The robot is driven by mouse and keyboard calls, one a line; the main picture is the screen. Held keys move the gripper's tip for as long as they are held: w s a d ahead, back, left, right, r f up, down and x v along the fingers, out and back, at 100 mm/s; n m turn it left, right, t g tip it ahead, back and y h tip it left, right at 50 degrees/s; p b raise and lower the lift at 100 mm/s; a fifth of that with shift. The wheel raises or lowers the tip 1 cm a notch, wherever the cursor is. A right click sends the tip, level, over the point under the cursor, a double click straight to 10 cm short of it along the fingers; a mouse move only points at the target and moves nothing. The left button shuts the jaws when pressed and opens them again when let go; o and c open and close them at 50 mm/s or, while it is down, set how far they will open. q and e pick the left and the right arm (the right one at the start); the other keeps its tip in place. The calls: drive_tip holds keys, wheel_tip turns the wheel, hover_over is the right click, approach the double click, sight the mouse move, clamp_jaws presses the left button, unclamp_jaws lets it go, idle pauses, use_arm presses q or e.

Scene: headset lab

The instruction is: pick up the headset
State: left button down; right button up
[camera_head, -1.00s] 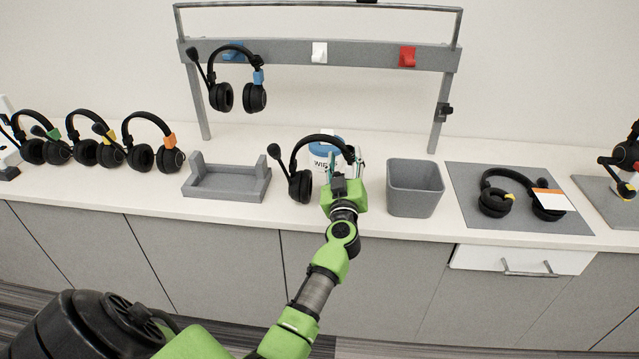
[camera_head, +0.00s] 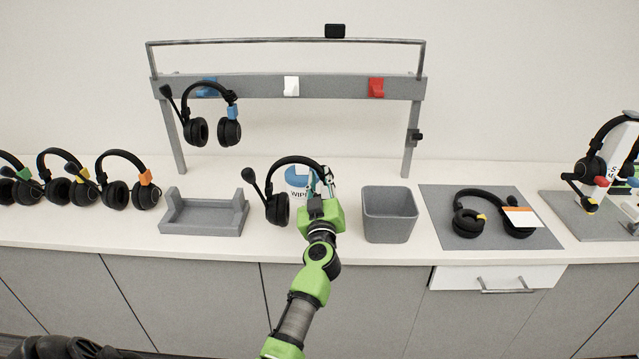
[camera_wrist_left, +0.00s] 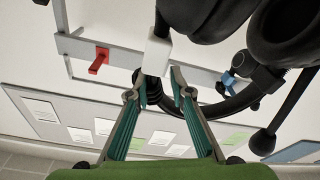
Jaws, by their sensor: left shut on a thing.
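A black headset (camera_head: 277,210) with a boom microphone at its left is in front of the wipes tub in the head view. My left gripper (camera_head: 318,190) is shut on its right side, and the gripper hides the right ear cup there. In the left wrist view the fingers (camera_wrist_left: 160,100) reach up toward the wall rail, with dark headset parts between and above them. Whether the headset is clear of the counter is hard to tell. My right gripper is not in view.
A grey tray (camera_head: 163,217) stands left and a grey bin (camera_head: 389,230) right of the headset. Another headset (camera_head: 228,131) hangs on the rail (camera_head: 330,86). Several headsets (camera_head: 117,195) stand at the far left. One (camera_head: 469,222) lies on the grey mat (camera_head: 440,195). The wipes tub (camera_head: 296,180) is close behind.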

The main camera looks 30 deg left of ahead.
use_arm(q)
drive_tip(key=s+r+p, duration=0.3)
drive_tip(key=r, duration=0.1)
drive_tip(key=s+r+p, duration=0.2)
drive_tip(key=shift+s+d+r+p, duration=0.2)
drive_tip(key=shift+s+r+p, duration=0.1)
drive_tip(key=shift+s+r, duration=0.1)
drive_tip(key=s+r+p, duration=0.2)
drive_tip(key=s, duration=0.6)
drive_tip(key=shift+d+r, duration=0.4)
